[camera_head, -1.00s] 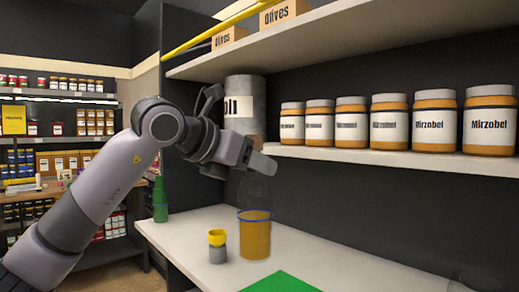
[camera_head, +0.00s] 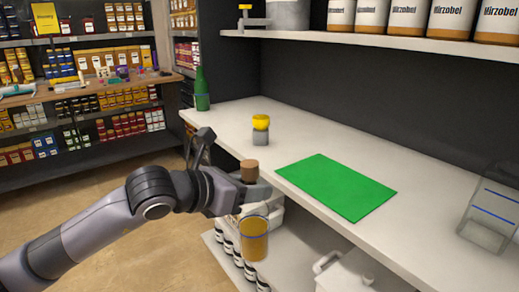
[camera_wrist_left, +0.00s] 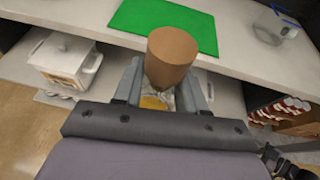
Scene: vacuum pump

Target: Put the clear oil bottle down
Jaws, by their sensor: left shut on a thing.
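My left gripper (camera_head: 250,190) is shut on the neck of the clear oil bottle (camera_head: 254,240). The bottle has a brown cork (camera_head: 250,171) above the jaws and amber oil with a blue ring line below them. It hangs roughly upright in front of the counter's (camera_head: 345,139) front edge, its lower part below the counter top. In the left wrist view the cork (camera_wrist_left: 171,55) hides most of the bottle between the fingers. My right gripper is not in view.
A green mat (camera_head: 336,187) lies on the counter. A grey, yellow-topped item (camera_head: 261,128) and a green bottle (camera_head: 202,90) stand left of it; a clear container with blue lines (camera_head: 490,212) stands at the right. Bare counter surrounds the mat. A white lidded box (camera_head: 352,272) is below.

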